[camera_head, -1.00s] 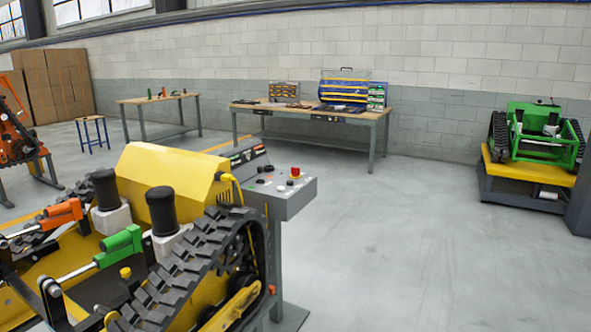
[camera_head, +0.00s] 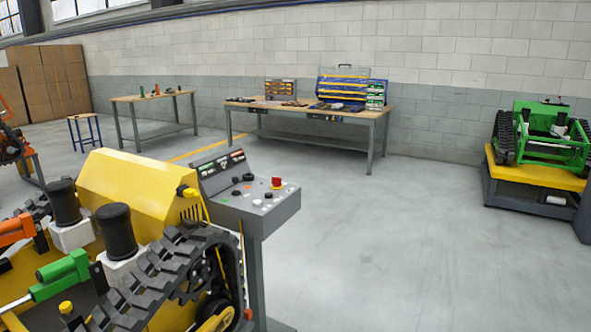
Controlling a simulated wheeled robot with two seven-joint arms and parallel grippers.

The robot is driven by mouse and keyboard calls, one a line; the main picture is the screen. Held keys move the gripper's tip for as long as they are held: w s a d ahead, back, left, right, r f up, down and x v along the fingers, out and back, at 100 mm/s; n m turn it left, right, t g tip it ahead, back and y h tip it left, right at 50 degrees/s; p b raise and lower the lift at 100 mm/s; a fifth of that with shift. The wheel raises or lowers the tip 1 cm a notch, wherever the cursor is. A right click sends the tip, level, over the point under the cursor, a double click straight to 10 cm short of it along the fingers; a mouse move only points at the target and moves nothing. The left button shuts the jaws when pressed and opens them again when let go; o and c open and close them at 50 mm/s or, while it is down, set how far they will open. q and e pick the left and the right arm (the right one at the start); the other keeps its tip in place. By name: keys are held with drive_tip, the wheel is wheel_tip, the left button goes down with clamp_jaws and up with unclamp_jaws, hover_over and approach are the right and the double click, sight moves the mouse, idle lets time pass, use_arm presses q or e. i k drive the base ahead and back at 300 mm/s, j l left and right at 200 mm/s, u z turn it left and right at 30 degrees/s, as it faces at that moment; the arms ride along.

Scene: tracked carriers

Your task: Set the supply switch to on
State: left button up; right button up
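A grey control console (camera_head: 262,208) stands on a post just right of the yellow tracked carrier (camera_head: 125,190). Its sloped top carries a red button (camera_head: 277,182), black knobs (camera_head: 242,179) and small pale buttons. A raised back panel (camera_head: 220,166) shows small displays. I cannot tell which control is the supply switch, nor its setting, at this size. Neither of my grippers is in view.
The carrier's black track (camera_head: 165,275) lies close to the console's left side. Open grey floor (camera_head: 400,240) spreads to the right. A workbench (camera_head: 340,112) with tool cases stands at the back wall. A green tracked machine (camera_head: 540,140) sits on a yellow-topped stand at right.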

sight(276, 182)
drive_tip(key=i+l+z, duration=0.1)
drive_tip(key=i+l, duration=0.3)
drive_tip(key=i+l+z, duration=0.1)
drive_tip(key=i+l, duration=0.25)
drive_tip(key=i, duration=0.3)
drive_tip(key=i+l+z, duration=0.1)
drive_tip(key=i+l, duration=0.2)
drive_tip(key=i, duration=0.25)
